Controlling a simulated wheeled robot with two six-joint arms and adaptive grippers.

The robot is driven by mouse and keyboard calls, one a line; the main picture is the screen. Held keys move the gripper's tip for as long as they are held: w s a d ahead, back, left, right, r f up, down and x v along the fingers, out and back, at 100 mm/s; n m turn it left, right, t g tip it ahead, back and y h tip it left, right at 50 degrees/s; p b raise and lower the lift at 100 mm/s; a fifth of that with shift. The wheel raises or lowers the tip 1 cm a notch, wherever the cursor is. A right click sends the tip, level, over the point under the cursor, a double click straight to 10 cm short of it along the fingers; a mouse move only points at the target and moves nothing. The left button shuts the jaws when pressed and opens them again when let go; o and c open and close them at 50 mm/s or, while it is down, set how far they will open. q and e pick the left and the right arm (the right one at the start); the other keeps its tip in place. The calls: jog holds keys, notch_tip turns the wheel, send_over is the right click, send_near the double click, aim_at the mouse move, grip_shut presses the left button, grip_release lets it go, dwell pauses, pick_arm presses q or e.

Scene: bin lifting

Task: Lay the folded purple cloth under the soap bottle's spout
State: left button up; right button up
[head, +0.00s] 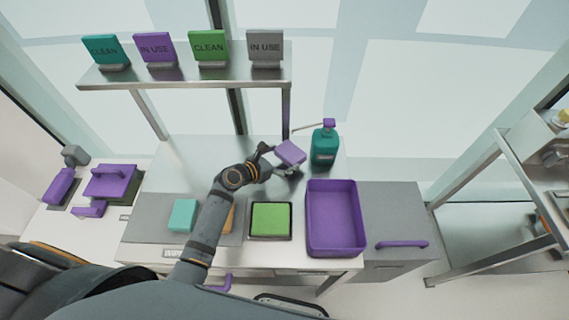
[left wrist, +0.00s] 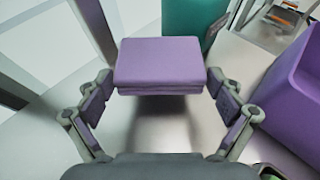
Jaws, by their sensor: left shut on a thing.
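The folded purple cloth (head: 291,152) is held by my left gripper (head: 279,161) near the back of the steel table. In the left wrist view the folded purple cloth (left wrist: 160,66) sits between the two fingers of my left gripper (left wrist: 160,92). The teal soap bottle (head: 323,147) stands upright just right of the cloth, with a purple pump top and spout (head: 329,123). The bottle body also shows behind the cloth in the left wrist view (left wrist: 192,18). The gap between cloth and table is hard to tell. My right gripper is not in view.
A purple bin (head: 334,246) stands at the front right of the table. A green cloth in a tray (head: 270,219) and a teal cloth (head: 183,215) lie at the front. A shelf (head: 185,77) with several signs is above the back. Clear steel lies left of the gripper.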

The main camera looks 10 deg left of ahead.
aim_at(285, 168)
pick_arm(q)
jog(key=shift+w+d+f, duration=0.1)
jog(key=shift+w+f, duration=0.15)
jog(key=shift+f, duration=0.05)
notch_tip(285, 168, down, 3)
jog(key=shift+d+r+b, duration=0.1)
jog(key=shift+d+b, duration=0.05)
jog(key=shift+b, duration=0.3)
jog(key=shift+f, duration=0.4)
jog(key=o, duration=0.8)
jog(key=shift+c, duration=0.2)
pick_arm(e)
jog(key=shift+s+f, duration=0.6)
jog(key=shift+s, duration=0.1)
